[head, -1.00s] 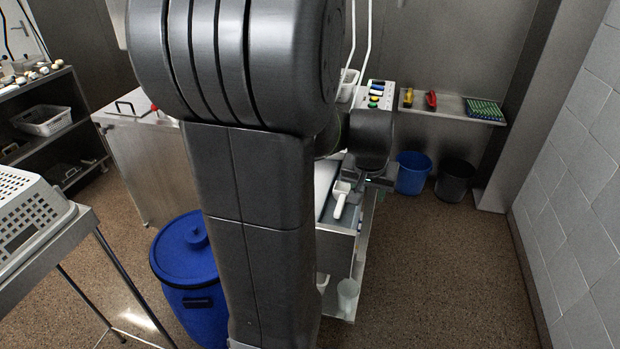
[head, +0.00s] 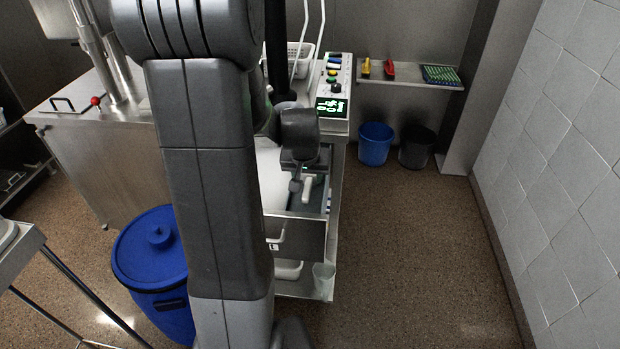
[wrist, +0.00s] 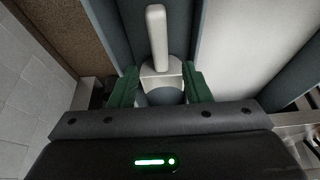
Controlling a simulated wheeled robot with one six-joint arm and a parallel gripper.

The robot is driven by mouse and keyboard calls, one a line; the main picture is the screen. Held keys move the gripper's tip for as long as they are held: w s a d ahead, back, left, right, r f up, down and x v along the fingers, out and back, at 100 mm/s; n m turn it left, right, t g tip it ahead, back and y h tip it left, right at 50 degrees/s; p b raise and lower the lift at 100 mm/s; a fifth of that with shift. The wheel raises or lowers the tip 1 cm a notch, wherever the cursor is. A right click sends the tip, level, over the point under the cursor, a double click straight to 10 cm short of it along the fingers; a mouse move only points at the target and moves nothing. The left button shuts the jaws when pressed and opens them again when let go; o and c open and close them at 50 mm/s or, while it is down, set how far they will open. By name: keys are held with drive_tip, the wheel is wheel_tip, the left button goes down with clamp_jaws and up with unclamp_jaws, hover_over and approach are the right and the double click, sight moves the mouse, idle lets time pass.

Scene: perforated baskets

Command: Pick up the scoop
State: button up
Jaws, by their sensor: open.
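The white scoop (wrist: 157,40) lies in a narrow grey channel in the wrist view, its handle pointing away from me and its wider head nearer. My gripper (wrist: 160,88) is open, with one green finger on each side of the scoop's head. I cannot tell whether the fingers touch it. In the head view the scoop's handle (head: 307,189) shows just below my gripper (head: 303,176), at the end of the steel cart. The rest of the scoop is hidden there by my gripper.
A blue lidded barrel (head: 152,262) stands left of my arm. A control panel (head: 334,88) rises behind the cart. A blue bucket (head: 375,144) and a black bucket (head: 416,147) stand under a wall shelf (head: 410,76). The floor at right is clear.

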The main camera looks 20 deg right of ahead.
sight(308, 184)
drive_tip(key=x, duration=0.3)
drive_tip(key=shift+s+a+f, duration=0.15)
drive_tip(key=shift+s+f, duration=0.05)
drive_tip(key=shift+f, duration=0.3)
drive_tip(key=shift+w+f, duration=0.25)
drive_tip(key=shift+f, duration=0.4)
clamp_jaws()
drive_tip(key=shift+r, duration=0.15)
